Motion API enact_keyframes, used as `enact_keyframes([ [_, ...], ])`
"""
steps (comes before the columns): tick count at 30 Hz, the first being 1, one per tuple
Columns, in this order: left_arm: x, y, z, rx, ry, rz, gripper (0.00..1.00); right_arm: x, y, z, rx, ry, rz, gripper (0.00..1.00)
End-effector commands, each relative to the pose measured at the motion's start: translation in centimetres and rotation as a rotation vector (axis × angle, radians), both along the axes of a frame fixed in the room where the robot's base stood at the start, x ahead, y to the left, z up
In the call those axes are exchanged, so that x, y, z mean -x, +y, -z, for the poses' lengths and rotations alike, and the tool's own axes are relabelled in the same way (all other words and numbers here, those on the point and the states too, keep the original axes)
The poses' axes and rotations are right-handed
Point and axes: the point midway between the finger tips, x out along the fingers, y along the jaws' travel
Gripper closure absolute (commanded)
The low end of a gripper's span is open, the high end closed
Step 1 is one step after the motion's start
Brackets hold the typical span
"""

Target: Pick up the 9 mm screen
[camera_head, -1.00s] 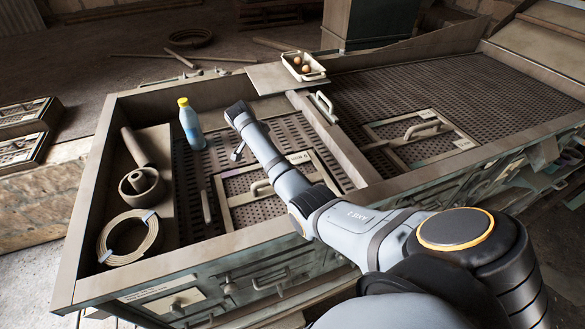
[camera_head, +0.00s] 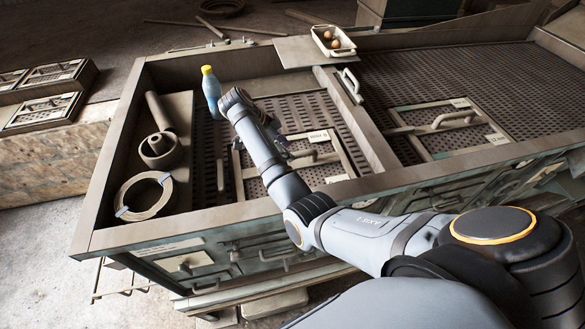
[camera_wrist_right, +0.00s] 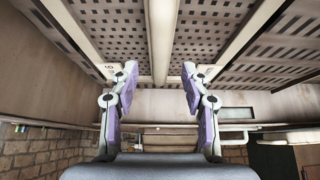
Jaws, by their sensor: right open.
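A framed, perforated screen (camera_head: 333,147) with a bar handle and a white label lies in the left bay of the large bench; its label is too small to read surely. A second framed screen (camera_head: 470,120) with a handle lies in the right bay. My right gripper (camera_head: 283,147) is over the left-bay screen and hides part of it. In the right wrist view my right gripper (camera_wrist_right: 160,88) is open, its two fingers apart on either side of a pale bar (camera_wrist_right: 161,45), which looks like the handle. The fingers do not visibly grip it. My left gripper is not in view.
A blue bottle with a yellow cap (camera_head: 211,92) stands close to my right wrist. A coil (camera_head: 144,196) and a round part (camera_head: 160,150) lie in the left tray. A white dish (camera_head: 333,41) with round items sits at the back edge. A divider (camera_head: 357,120) separates the bays.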

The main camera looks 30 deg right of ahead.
Motion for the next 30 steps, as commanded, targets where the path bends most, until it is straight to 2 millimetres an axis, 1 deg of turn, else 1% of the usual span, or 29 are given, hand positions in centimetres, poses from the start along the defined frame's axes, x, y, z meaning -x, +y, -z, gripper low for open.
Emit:
enact_keyframes([
  [3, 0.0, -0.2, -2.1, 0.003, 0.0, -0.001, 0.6, 0.3, -1.0, 1.3, 0.002, 0.008, 0.0, 0.53],
  [4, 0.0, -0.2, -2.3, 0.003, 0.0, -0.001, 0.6, 0.4, -1.2, 1.8, 0.002, 0.008, 0.001, 0.53],
  [6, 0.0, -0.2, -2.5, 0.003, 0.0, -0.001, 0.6, 0.4, -1.7, 2.8, 0.002, 0.005, 0.0, 0.53],
  [9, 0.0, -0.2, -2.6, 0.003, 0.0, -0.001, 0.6, 0.5, -2.1, 3.7, 0.001, 0.004, 0.001, 0.53],
  [15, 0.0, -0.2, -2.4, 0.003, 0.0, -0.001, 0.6, 0.5, -2.1, 3.9, 0.0, 0.002, 0.0, 0.53],
  [17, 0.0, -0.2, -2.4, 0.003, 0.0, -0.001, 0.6, 0.5, -2.1, 3.9, 0.0, 0.002, 0.0, 0.6],
  [24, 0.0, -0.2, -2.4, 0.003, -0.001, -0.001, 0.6, 0.5, -2.1, 3.9, 0.0, 0.002, 0.0, 0.92],
  [26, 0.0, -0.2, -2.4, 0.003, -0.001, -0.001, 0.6, 0.5, -2.1, 3.9, 0.0, 0.002, 0.0, 1.0],
  [30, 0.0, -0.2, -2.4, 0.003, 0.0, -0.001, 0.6, 0.5, -2.1, 3.9, 0.0, 0.002, 0.0, 1.0],
])
